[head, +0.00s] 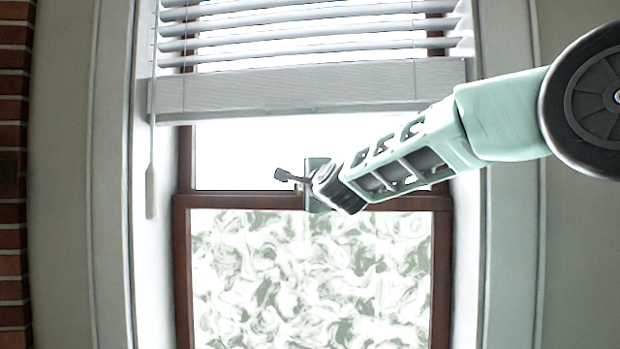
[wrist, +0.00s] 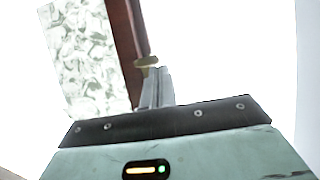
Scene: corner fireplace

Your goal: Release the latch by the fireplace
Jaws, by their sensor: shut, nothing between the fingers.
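The window latch is a small brass-coloured piece (wrist: 147,62) on the dark red-brown meeting rail in the wrist view. In the head view, a small brass bit (head: 298,189) shows on the rail beside my gripper, partly hidden. My gripper (head: 282,175) is at the rail, its thin grey fingers pointing left from the green palm. In the wrist view the gripper fingers (wrist: 154,74) are together and empty, with their tips right by the latch. I cannot tell whether they touch it. The latch's lever position is not clear.
White blinds (head: 310,85) hang over the upper pane, with a cord and pull (head: 150,190) at the left. Patterned frosted glass (head: 310,280) fills the lower sash. A brick edge (head: 14,180) stands at far left. The space left of my gripper is clear.

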